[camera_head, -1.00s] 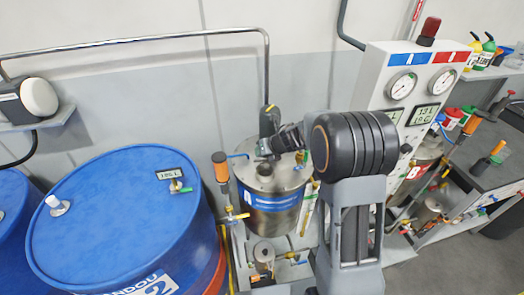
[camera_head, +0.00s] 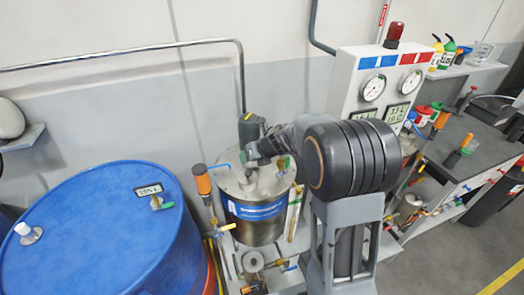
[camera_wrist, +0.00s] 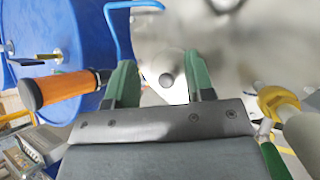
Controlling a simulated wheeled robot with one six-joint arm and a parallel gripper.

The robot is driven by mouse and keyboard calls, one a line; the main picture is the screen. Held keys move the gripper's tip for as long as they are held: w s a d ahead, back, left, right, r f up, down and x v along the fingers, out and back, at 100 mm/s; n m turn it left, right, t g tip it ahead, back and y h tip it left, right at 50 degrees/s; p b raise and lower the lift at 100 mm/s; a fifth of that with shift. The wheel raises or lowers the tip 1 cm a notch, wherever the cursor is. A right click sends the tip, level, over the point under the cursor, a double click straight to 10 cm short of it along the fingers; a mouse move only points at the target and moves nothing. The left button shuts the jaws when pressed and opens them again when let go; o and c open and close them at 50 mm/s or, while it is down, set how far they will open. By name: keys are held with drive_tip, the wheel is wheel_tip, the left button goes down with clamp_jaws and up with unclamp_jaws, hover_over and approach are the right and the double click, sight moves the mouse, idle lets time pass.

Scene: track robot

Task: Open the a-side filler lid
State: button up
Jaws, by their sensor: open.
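The steel tank with a blue label (camera_head: 257,211) stands left of my arm in the head view. A small round filler lid with a dark knob (camera_wrist: 166,80) sits on its steel top in the wrist view. My gripper (camera_wrist: 158,68) is open, with one green finger on each side of the lid and knob. I cannot tell its height above the lid or whether the fingers touch it. In the head view my gripper (camera_head: 250,160) is over the tank top and partly hides it.
A blue drum (camera_head: 95,235) stands left of the tank. An orange-handled valve (camera_head: 202,182) rises close to the tank's left side and shows beside my left finger in the wrist view (camera_wrist: 60,90). A gauge panel (camera_head: 352,95) stands behind my arm. Floor at lower right is clear.

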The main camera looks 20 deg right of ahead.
drive_tip(key=v, duration=0.9)
